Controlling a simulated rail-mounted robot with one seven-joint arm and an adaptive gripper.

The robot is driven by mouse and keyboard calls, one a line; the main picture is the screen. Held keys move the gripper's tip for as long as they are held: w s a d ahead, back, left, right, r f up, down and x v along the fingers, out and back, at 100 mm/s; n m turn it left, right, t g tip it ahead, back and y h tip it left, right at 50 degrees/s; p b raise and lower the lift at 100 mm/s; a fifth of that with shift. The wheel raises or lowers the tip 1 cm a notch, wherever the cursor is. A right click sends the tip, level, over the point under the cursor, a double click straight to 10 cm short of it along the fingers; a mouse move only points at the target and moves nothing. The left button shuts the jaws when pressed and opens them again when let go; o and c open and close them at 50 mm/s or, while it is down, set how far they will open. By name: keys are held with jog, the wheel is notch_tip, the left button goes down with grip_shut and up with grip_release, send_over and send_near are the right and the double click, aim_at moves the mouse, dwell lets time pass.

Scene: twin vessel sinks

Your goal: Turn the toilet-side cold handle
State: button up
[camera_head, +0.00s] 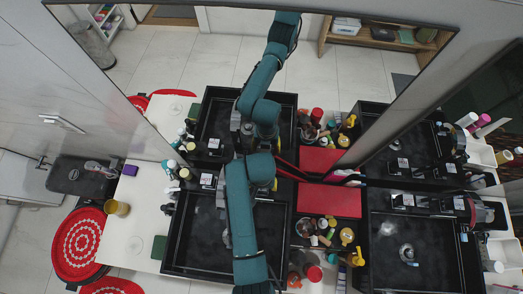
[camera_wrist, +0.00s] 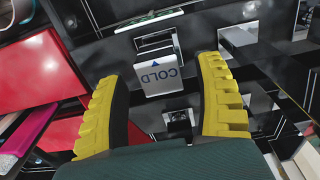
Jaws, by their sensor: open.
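In the wrist view a handle with a white face marked COLD (camera_wrist: 157,77) and a blue arrow stands on a black glossy fixture. My gripper (camera_wrist: 162,70) has its two yellow ridged fingers spread, one on each side of the handle in the picture. Gaps show between the handle and both fingers; I cannot tell the depth between them. In the head view my arm reaches over the left black sink (camera_head: 180,245) and hides the gripper and this handle. Another white-faced tap handle (camera_head: 207,179) shows left of the arm.
A red panel (camera_head: 330,200) lies between the left sink and the right sink (camera_head: 430,265). Bottles and jars (camera_head: 318,232) crowd below it. The toilet (camera_head: 18,175) is at far left. A large mirror (camera_head: 330,80) behind the counter reflects my arm.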

jog(key=shift+f, duration=0.8)
jog(key=c, duration=1.2)
jog(key=shift+r+n+p, duration=0.2)
jog(key=shift+n+p, duration=0.45)
jog(key=shift+n, duration=0.25)
jog(key=n, duration=0.1)
jog(key=n+p, duration=0.1)
jog(key=n, duration=0.1)
jog(key=shift+f+n, duration=0.25)
jog(key=shift+n, duration=0.05)
